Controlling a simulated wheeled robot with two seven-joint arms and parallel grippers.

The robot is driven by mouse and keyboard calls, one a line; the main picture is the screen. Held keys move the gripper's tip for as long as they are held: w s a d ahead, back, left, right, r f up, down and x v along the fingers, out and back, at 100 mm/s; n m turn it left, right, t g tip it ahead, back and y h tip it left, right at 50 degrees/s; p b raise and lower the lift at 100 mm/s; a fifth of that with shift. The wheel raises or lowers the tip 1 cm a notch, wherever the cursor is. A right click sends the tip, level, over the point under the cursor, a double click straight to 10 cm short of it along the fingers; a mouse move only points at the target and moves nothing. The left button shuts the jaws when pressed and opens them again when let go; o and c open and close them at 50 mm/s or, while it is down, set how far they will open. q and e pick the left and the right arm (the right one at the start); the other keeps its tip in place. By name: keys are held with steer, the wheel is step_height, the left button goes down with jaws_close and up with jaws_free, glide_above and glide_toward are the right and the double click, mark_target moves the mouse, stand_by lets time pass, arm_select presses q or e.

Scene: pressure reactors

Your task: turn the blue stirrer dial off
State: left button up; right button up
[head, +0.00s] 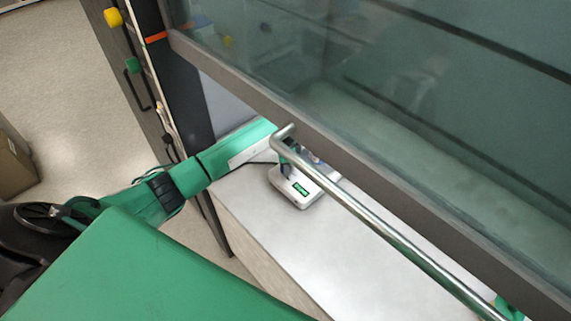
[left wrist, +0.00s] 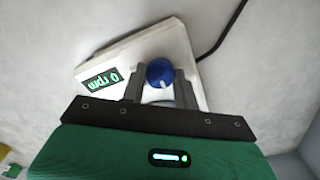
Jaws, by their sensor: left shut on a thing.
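The stirrer (head: 297,189) is a small white box with a lit green display, standing on the bench under the raised glass sash. My left gripper (left wrist: 160,83) is shut on the blue dial, one grey finger on each side. In the head view the gripper and dial are mostly hidden behind the sash handle. A green part of my right arm (head: 508,309) shows at the lower right; its gripper is out of view.
A steel sash handle (head: 400,238) runs diagonally in front of the stirrer. The glass sash (head: 400,100) is above it. A black cable (left wrist: 222,32) leaves the stirrer. The white bench (head: 290,245) is clear in front. A cardboard box (head: 14,165) stands on the floor at left.

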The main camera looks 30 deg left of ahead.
arm_select(q)
steer(key=shift+w+r, duration=0.1)
stand_by(0.3)
steer(key=o, duration=1)
steer(key=shift+c, duration=0.2)
step_height(320, 180, up, 14)
steer(key=b, duration=0.4)
